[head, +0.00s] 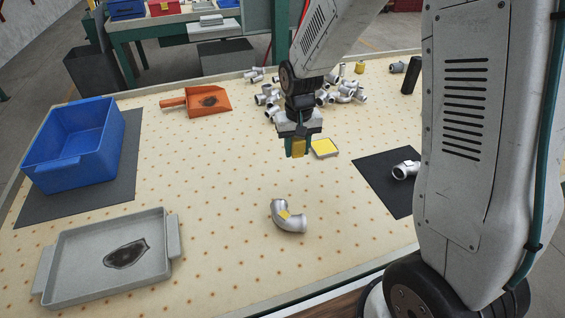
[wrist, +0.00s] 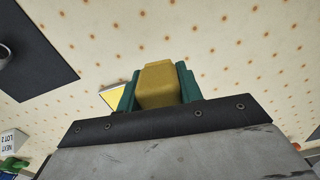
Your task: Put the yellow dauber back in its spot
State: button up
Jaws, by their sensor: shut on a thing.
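My gripper (head: 297,150) hangs above the table near its middle, its green fingers shut on the yellow dauber (head: 298,146). In the wrist view the dauber (wrist: 158,84) sits between the two fingers (wrist: 157,92), its blocky end showing. A square pad with a yellow top (head: 324,148) lies just right of the gripper in the head view. Part of this yellow pad (wrist: 112,97) shows beside the left finger in the wrist view. The dauber looks clear of the table. A grey pipe elbow (head: 291,222) with a yellow mark lies in front of the gripper.
A pile of grey castings (head: 268,96) lies behind the gripper. An orange scoop (head: 208,99), a blue bin (head: 75,150) and a grey tray (head: 70,285) stand left. A dark mat (head: 385,172) with one casting lies right. The table between tray and elbow is clear.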

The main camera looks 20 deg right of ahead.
jog(key=shift+n, duration=0.7)
jog(key=s+f, duration=0.1)
jog(key=s, duration=0.2)
jog(key=s+f, duration=0.1)
jog(key=s, duration=0.2)
jog(key=s+f, duration=0.1)
jog(key=s, duration=0.2)
jog(key=shift+s+a+f, duration=0.2)
jog(key=shift+s+a, duration=0.1)
jog(key=shift+a, duration=0.05)
send_over(286, 163)
jog(key=shift+s+d+f, duration=0.1)
jog(key=shift+s+f, duration=0.25)
jog(key=shift+f, duration=0.35)
jog(key=shift+w+f, duration=0.1)
jog(key=shift+w, duration=0.5)
notch_tip(286, 163, down, 3)
jog(key=shift+s+f, duration=0.1)
jog(key=shift+s, duration=0.05)
jog(key=shift+f, duration=0.35)
